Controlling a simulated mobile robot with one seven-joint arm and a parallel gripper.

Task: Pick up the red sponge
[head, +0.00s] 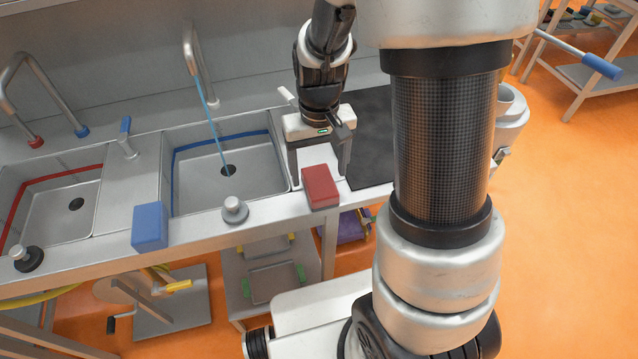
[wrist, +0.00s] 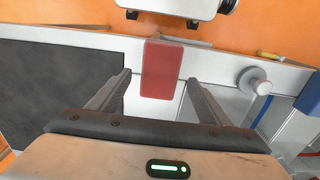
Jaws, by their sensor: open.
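The red sponge (head: 320,186) is a block on the front edge of the counter, right of the blue-striped sink in the head view. In the wrist view the red sponge (wrist: 161,69) lies ahead of my fingertips, in line with the gap between them. My gripper (head: 319,176) is open and empty, just behind the sponge over the counter. In the wrist view my gripper (wrist: 160,80) shows its two fingers spread on either side of the sponge's near end. I cannot tell the height gap between fingers and sponge.
A blue sponge (head: 149,227) sits on the front edge farther left. A grey knob (head: 234,209) stands between the two sponges. The blue-striped sink (head: 190,188) has water running into it. A dark mat (head: 366,135) lies to the right of my gripper.

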